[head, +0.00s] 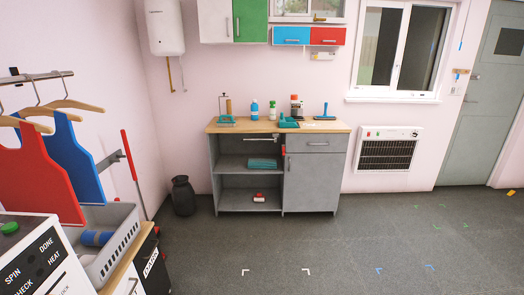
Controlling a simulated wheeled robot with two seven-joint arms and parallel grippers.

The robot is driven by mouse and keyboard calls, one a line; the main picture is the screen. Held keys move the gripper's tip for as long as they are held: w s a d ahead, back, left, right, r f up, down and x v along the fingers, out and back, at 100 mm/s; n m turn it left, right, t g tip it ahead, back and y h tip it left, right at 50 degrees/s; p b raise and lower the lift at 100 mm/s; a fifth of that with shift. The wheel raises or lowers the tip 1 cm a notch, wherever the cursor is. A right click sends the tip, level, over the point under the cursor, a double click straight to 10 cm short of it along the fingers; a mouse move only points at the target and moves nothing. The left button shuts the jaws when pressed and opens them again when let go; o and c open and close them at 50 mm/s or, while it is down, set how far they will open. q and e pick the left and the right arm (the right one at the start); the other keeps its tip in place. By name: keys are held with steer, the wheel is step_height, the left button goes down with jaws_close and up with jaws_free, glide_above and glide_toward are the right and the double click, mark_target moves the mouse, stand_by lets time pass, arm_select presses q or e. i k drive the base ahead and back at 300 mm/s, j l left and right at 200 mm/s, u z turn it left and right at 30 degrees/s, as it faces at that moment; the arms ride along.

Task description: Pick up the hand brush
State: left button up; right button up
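I cannot tell for sure which small item is the hand brush. A red and white item (259,197), perhaps a brush, lies on the bottom shelf of the grey cabinet. A blue tool (325,113) with an upright handle stands at the right of the wooden counter (220,127). A teal item (288,123), perhaps a dustpan, lies at the counter's middle. A small wooden item (320,18) sits on the window sill above. Neither of my grippers is in view.
The grey cabinet (313,185) stands against the back wall, its left side open. A dark container (184,195) stands left of it. A grey basket (110,240) and a white machine (35,265) are at the near left. The floor ahead is clear.

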mark_target(221, 123)
steer(key=i+j+u, duration=0.2)
steer(key=i, duration=0.35)
steer(key=i+l+u, duration=0.15)
steer(key=i, duration=0.4)
steer(key=i+u, duration=0.2)
steer(key=i, duration=0.35)
steer(key=i+l+u, duration=0.2)
steer(key=i, duration=0.3)
steer(key=i+l+u, duration=0.15)
steer(key=i, duration=0.4)
steer(key=i+l+u, duration=0.2)
steer(key=i+l, duration=0.2)
steer(key=i, duration=0.1)
